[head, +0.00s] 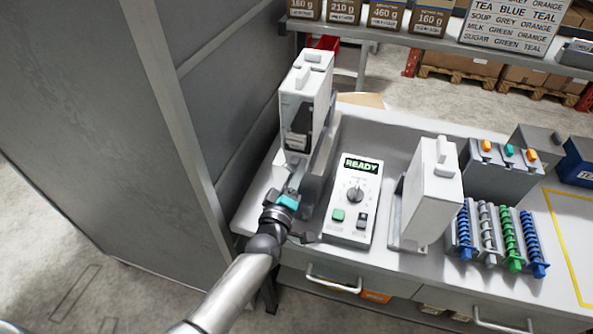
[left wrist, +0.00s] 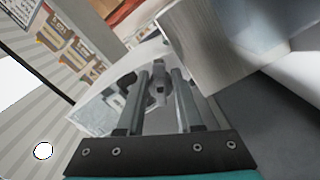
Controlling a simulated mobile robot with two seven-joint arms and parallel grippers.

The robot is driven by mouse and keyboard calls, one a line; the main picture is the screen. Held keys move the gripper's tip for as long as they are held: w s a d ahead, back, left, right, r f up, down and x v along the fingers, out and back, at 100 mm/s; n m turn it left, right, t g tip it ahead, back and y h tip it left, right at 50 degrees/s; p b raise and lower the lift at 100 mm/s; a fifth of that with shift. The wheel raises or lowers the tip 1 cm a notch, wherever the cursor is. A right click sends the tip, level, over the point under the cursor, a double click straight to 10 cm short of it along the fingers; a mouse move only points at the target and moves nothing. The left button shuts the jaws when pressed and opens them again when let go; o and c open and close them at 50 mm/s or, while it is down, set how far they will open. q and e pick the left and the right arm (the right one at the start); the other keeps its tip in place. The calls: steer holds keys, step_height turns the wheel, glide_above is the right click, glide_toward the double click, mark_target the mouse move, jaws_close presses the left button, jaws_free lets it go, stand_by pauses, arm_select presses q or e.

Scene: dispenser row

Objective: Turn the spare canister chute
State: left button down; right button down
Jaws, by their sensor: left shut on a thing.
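A tall white canister dispenser (head: 318,75) with a dark window stands at the back left of the counter. My left gripper (head: 295,180) is at its foot, in front of the small parts below the window. It is shut on a small grey part (left wrist: 159,92), which shows between the two fingers in the left wrist view. This looks like the chute, but its outline is mostly hidden by the fingers. A second white canister (head: 433,195) stands further right, clear of the gripper. My right gripper is in neither view.
A white control box (head: 354,198) with a READY display, a dial and a green button sits right of my gripper. Coil dispensers (head: 487,235) stand at the right. A grey wall panel (head: 235,110) rises close on the left.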

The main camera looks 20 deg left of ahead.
arm_select(q)
steer(key=c, duration=0.9)
jaws_free()
steer(key=shift+s, duration=0.1)
steer(key=s, duration=1.5)
steer(key=shift+a, duration=0.3)
